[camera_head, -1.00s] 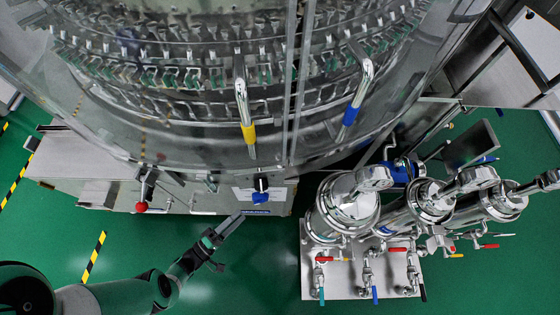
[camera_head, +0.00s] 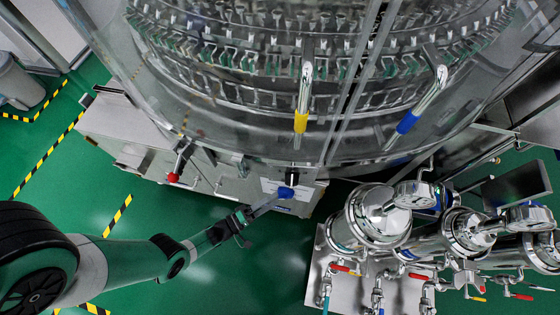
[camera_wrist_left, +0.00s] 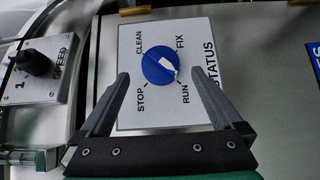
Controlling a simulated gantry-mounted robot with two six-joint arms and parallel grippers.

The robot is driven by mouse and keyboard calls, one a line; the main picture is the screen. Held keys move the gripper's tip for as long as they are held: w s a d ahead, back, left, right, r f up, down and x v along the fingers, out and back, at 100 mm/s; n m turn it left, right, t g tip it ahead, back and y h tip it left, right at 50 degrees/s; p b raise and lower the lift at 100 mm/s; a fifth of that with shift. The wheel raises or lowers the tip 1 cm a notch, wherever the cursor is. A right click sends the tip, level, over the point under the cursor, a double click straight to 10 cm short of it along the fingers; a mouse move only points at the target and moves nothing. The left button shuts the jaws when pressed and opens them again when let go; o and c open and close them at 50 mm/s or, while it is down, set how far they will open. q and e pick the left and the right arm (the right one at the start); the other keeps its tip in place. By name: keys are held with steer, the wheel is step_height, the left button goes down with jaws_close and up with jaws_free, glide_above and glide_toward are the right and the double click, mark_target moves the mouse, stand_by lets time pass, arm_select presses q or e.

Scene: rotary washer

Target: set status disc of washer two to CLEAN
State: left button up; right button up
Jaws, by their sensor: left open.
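The status disc is a round blue knob (camera_wrist_left: 161,65) with a white pointer, on a white STATUS plate (camera_wrist_left: 130,115) marked CLEAN, FIX, RUN and STOP. The pointer faces lower right in the left wrist view, toward RUN. In the head view the blue knob (camera_head: 287,192) is on the front of the washer's base. My left gripper (camera_wrist_left: 160,73) is open, its fingers on either side of the knob in the wrist view; contact cannot be told. In the head view the left gripper (camera_head: 276,199) reaches the knob from lower left. My right gripper is not in view.
A black SPEED knob (camera_wrist_left: 38,63) sits on a plate left of the status plate. A red-ended valve (camera_head: 173,177) is on the washer base. Steel filter housings (camera_head: 380,215) with coloured valve handles stand to the right.

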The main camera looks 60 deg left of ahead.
mark_target(283, 195)
arm_select(q)
steer(key=shift+w+d, duration=0.1)
steer(key=shift+w, duration=1.75)
steer(key=c, duration=1.3)
